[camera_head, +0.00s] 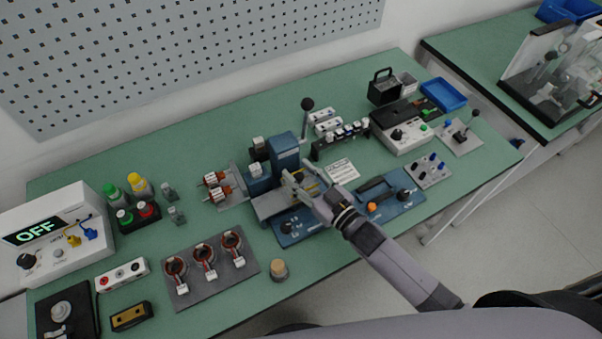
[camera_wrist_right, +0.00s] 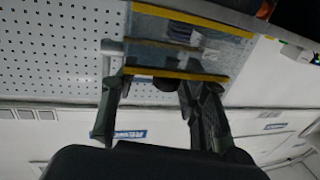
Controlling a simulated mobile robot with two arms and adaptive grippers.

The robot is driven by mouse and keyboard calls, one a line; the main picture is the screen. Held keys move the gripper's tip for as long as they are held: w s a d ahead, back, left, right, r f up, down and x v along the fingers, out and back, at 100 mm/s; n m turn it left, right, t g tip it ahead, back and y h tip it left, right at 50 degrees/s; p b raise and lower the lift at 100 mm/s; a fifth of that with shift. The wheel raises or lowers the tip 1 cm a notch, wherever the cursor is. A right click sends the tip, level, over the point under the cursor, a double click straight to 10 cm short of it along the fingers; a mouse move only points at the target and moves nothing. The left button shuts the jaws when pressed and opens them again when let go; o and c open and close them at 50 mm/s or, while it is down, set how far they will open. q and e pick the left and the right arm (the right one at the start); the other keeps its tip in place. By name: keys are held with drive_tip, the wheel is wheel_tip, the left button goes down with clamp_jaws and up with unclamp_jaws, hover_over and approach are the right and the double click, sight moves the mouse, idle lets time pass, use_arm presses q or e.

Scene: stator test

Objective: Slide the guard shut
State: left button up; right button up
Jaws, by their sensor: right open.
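The guard (camera_wrist_right: 215,50) shows in the right wrist view as a clear panel with yellow edge strips and a pale bar at its left side. My right gripper (camera_wrist_right: 150,85) is open, with its two dark fingers spread at the lower yellow strip. I cannot tell whether they touch it. In the head view my right gripper (camera_head: 292,181) is at the front of the blue press (camera_head: 285,152), over its base. It covers much of the guard there, so how far the guard is open is hard to tell. My left gripper is not in view.
A blue fixture plate (camera_head: 397,200) lies to the right, close to my right forearm. A grey plate with stators (camera_head: 242,272) lies front left.

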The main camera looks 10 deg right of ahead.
drive_tip(key=shift+s, duration=0.1)
drive_tip(key=v, duration=1.2)
